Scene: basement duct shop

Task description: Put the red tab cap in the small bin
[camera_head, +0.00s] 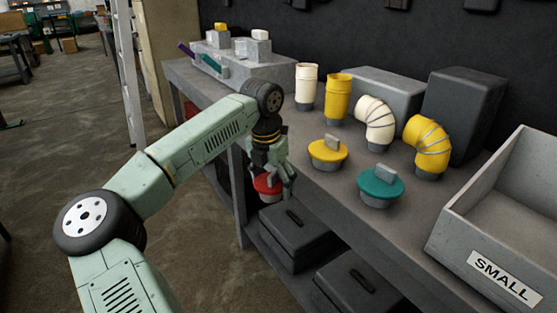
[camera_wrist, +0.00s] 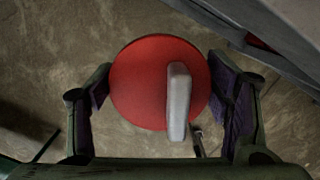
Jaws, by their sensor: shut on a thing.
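The red tab cap (camera_head: 267,185) is a round red disc with a grey upright tab, held off the bench's front edge in the head view. My gripper (camera_head: 276,178) is shut on it. In the wrist view, the red tab cap (camera_wrist: 140,85) sits between the two finger pads of my gripper (camera_wrist: 165,95), with the floor below it. The small bin (camera_head: 487,262) is a grey open box labelled SMALL at the right end of the bench. The part of its inside that shows looks empty.
A yellow tab cap (camera_head: 328,152) and a teal tab cap (camera_head: 381,186) stand on the bench (camera_head: 320,188) between my gripper and the bin. Behind them are two straight ducts (camera_head: 338,98) and two elbows (camera_head: 432,145). Black cases (camera_head: 295,235) sit on the shelf below.

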